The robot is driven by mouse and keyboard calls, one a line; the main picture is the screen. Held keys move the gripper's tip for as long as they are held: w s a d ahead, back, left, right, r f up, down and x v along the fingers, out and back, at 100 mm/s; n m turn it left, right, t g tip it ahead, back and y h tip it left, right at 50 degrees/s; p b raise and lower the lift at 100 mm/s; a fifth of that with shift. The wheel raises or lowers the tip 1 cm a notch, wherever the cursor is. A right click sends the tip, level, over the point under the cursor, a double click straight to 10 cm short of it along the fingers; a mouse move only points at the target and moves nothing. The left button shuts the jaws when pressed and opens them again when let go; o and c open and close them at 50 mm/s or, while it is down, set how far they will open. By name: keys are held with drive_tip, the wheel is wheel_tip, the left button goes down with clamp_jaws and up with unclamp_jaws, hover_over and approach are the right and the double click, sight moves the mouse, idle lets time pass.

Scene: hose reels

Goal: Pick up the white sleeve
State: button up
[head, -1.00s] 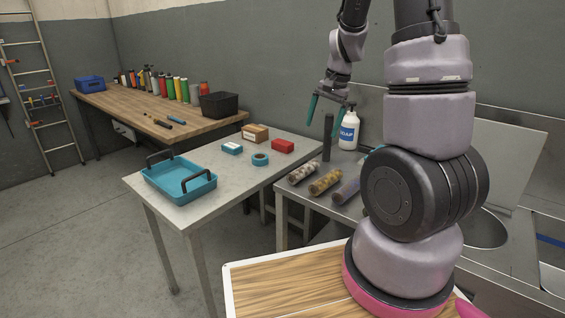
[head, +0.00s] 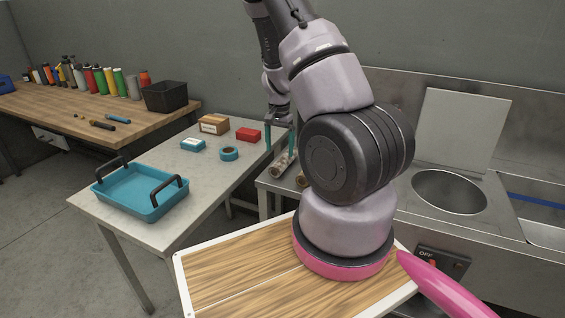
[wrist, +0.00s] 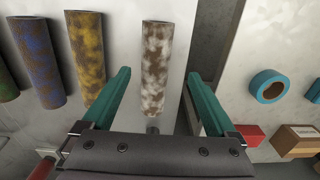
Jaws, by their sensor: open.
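The white sleeve (wrist: 156,65), a rusty brown tube with white patches, lies on the metal counter. In the wrist view it sits between the two teal fingers of my gripper (wrist: 158,74), roughly in line with them. My gripper is open and empty. The sleeve also shows in the head view (head: 283,164), partly hidden by my arm, with my gripper (head: 280,142) over it. I cannot tell the height left between fingers and sleeve.
A yellow-patched sleeve (wrist: 87,60), a blue-patched sleeve (wrist: 38,62) and a greenish one (wrist: 6,82) lie left of it. A gap separates the counter from the table with blue tape (wrist: 269,86), a red box (head: 249,134) and a blue tray (head: 141,196).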

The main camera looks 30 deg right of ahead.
sight(281, 159)
drive_tip(key=f, duration=0.5)
drive_tip(key=shift+s+d+f, duration=0.1)
drive_tip(key=shift+s+f, duration=0.25)
drive_tip(key=shift+f, duration=0.05)
clamp_jaws()
